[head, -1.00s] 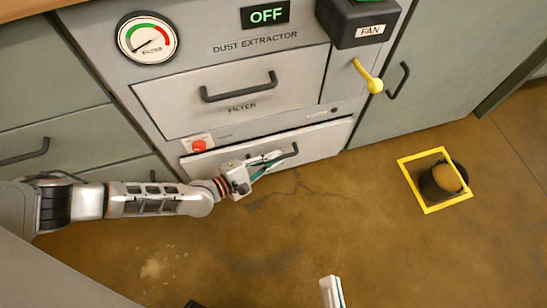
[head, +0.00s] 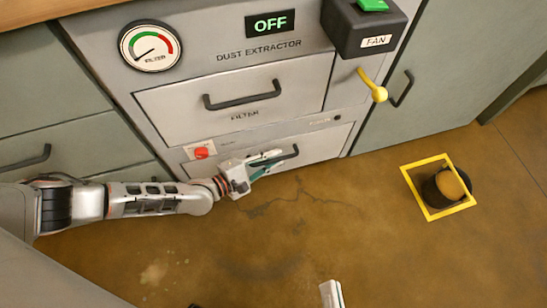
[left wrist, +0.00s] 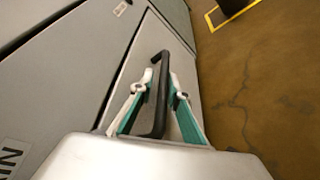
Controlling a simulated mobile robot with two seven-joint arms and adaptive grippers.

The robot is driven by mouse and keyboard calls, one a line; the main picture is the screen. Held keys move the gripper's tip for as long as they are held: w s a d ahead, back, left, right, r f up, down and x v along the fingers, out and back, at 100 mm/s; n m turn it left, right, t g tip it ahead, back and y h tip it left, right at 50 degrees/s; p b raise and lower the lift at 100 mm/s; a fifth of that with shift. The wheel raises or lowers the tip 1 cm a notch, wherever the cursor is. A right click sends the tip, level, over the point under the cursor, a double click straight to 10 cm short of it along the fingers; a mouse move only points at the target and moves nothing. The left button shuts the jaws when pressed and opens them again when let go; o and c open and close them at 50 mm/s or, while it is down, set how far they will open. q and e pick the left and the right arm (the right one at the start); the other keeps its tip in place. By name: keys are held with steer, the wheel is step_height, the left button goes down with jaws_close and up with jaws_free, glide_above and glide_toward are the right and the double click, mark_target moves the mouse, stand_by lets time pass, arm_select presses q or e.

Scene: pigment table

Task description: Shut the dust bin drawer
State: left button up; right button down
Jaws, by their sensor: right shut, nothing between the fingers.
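The dust bin drawer (head: 318,146) is the lowest, pale grey front of the dust extractor, below the filter drawer. I cannot tell whether it stands slightly out or is flush. Its dark bar handle (left wrist: 160,118) runs between the fingers of my left gripper (left wrist: 160,78) in the left wrist view. One finger is on each side, tips close to the bar; whether they press on it is unclear. In the head view my left gripper (head: 265,165) is at the handle's left part and hides some of it. My right gripper (head: 332,294) shows only partly at the bottom edge, shut and empty, away from the drawer.
Above are the filter drawer (head: 240,103) with its handle, an OFF display (head: 270,23), a fan box (head: 362,27) and a yellow lever (head: 373,86). A red switch (head: 201,152) is near the drawer's left end. A dark pot (head: 455,186) stands in a yellow floor square. The floor before the drawer is clear.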

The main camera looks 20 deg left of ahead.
arm_select(q)
steer(key=v, duration=1.2)
steer(key=shift+w+r, duration=0.1)
